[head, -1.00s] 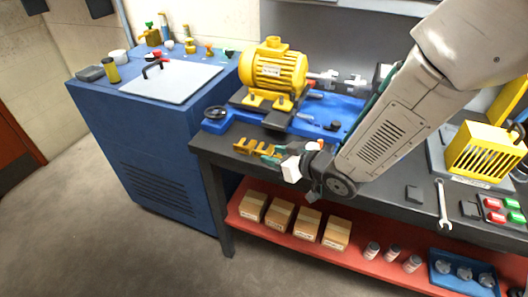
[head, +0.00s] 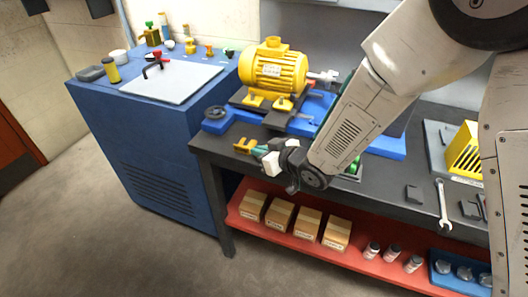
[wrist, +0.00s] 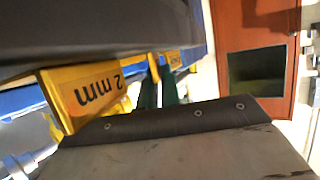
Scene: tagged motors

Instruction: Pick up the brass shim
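Brass-coloured shim pieces (head: 243,146) are at the front left of the dark bench top, partly hidden behind my gripper in the head view. In the wrist view, a brass plate marked "2 mm" (wrist: 88,92) stands close on the left. Another brass piece with a label too small to read (wrist: 172,66) is further off, beyond the fingertips. My gripper (head: 261,151) is beside the brass pieces. Its two green fingers (wrist: 159,93) show a narrow gap between them in the wrist view, and I see nothing held. Whether a finger touches brass I cannot tell.
A yellow motor (head: 273,67) on a blue base stands behind the shims. A blue cabinet (head: 150,130) is to the left. A wrench (head: 444,205) and a yellow slotted housing (head: 464,150) are to the right. Boxes (head: 280,215) sit on the red lower shelf.

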